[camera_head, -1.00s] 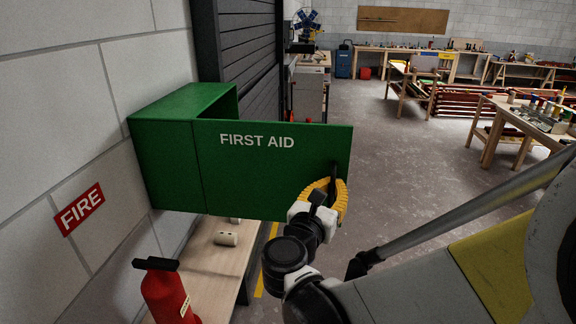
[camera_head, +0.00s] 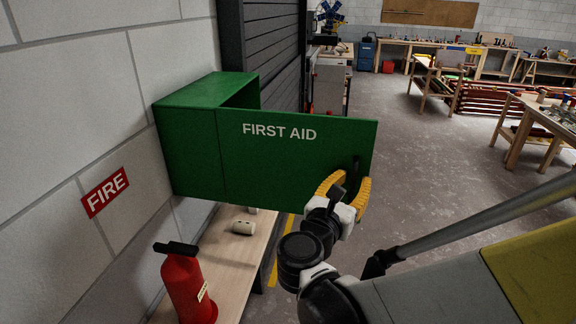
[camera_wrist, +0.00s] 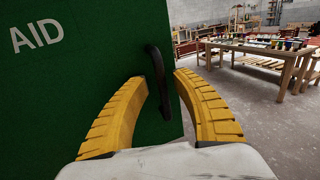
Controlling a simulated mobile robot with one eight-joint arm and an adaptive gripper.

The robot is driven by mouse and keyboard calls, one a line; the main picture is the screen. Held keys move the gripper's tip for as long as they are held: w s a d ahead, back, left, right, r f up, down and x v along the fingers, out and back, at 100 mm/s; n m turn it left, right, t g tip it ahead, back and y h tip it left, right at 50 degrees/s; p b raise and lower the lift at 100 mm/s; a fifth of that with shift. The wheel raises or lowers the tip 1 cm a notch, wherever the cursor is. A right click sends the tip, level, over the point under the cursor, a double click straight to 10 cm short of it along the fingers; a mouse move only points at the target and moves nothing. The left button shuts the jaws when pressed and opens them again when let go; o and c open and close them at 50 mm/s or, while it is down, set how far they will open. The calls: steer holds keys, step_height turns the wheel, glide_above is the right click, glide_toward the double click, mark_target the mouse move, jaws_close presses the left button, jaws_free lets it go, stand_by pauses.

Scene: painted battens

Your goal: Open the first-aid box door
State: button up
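The green first-aid box (camera_head: 205,92) is mounted on the wall at the left in the head view. Its door (camera_head: 285,165), lettered FIRST AID, stands swung wide out to the right, and the box's open front shows behind its top edge. The dark handle (camera_wrist: 158,80) is near the door's free edge. My gripper (camera_head: 353,179) is open at the handle. In the wrist view its yellow fingers are spread either side of the handle, which sits between the tips, nearer the right finger. I cannot tell whether a finger touches it.
A red FIRE sign (camera_head: 105,192) is on the wall. A dark slatted shutter (camera_head: 275,60) is behind the door. Open grey floor (camera_head: 425,165) lies to the right, before workbenches.

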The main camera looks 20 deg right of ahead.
steer(key=v, duration=1.1)
steer(key=shift+s+a, duration=0.2)
steer(key=shift+a, duration=0.05)
